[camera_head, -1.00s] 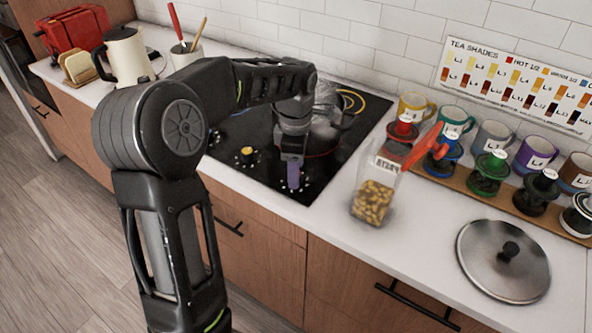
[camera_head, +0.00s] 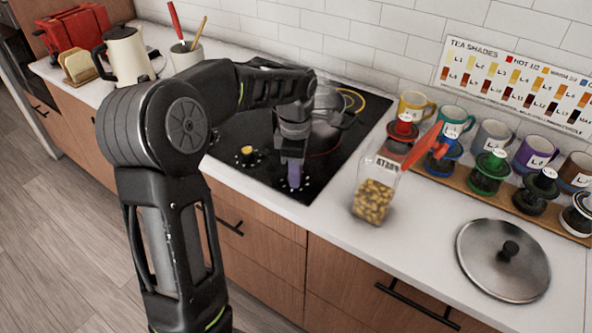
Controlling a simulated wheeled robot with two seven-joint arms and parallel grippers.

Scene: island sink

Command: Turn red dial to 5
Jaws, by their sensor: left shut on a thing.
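The black cooktop (camera_head: 232,169) is set in the white counter, with dials along its front edge. My left gripper (camera_head: 294,176) points down at the front right corner of the cooktop. It is shut on a dial there, and a ring of small white marks shows around its tips. A purple part shows at the fingertips. The dial's own colour is hidden by the gripper, and I cannot make out a red dial or read its number. A yellow dial (camera_head: 247,151) stands uncovered to the left. My right gripper is not in view.
A pot (camera_head: 325,130) is partly hidden behind my left wrist. A pasta jar (camera_head: 374,195) stands close right of the cooktop. Several labelled mugs and a steel lid (camera_head: 503,260) are farther right. A kettle (camera_head: 126,55) and red toaster (camera_head: 72,36) are at the left.

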